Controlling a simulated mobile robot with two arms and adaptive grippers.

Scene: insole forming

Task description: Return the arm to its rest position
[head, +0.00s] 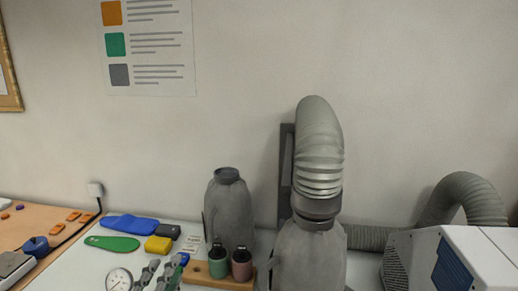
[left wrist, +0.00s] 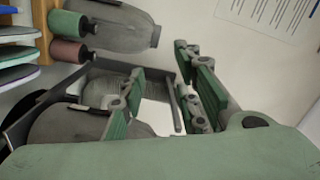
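My left gripper (head: 167,267) shows at the bottom edge of the head view, over the pale worktop, mostly cut off. In the left wrist view its two green-padded fingers (left wrist: 160,100) stand apart with nothing between them, so it is open and empty. A broad green surface fills the bottom of that view, probably part of my gripper. My right gripper is in neither view.
A grey bottle (head: 228,210), green spool (head: 218,264) and reddish spool (head: 241,265) stand close right of the gripper. A vessel with a ribbed hose (head: 319,150) is further right. A green insole (head: 112,243) and dial gauge (head: 119,280) lie left.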

